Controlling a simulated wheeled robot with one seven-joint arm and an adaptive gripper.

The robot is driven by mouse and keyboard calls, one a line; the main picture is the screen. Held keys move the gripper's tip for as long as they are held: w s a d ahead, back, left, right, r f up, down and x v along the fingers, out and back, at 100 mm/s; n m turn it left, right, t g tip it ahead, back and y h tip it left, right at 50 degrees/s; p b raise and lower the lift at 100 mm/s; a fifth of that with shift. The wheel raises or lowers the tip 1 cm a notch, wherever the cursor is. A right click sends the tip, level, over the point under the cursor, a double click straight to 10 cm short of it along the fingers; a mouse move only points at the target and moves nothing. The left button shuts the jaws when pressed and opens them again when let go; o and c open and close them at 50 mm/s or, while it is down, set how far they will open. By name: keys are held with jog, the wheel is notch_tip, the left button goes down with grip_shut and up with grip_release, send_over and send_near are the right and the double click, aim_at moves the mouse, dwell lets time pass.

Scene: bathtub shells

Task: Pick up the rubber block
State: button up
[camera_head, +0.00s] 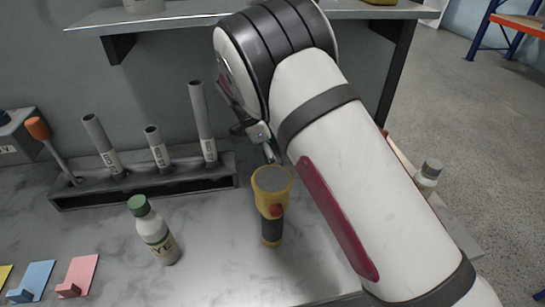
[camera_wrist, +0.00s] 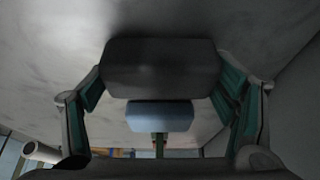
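A dark grey block (camera_wrist: 160,68), which looks like the rubber block, shows large in the wrist view. It lies between the two fingers of my gripper (camera_wrist: 160,92). The fingers have teal pads and stand wide apart, one close to each end of the block; firm contact is not clear. In the head view my arm hides the block and most of my gripper; part of a finger (camera_head: 268,145) shows above the yellow flashlight.
A pale blue block (camera_wrist: 160,116) shows below the dark block. A shelf (camera_head: 185,15) overhangs the back.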

jog(key=c, duration=0.3)
jog(key=shift+r, duration=0.55)
jog(key=shift+d+r, duration=0.25)
jog(key=shift+r, duration=0.4)
jog(key=shift+d+r, duration=0.25)
jog(key=shift+r, duration=0.35)
jog(key=d, duration=1.1)
jog(key=s+d, duration=0.1)
jog(key=d, duration=0.5)
jog(key=shift+b, duration=0.4)
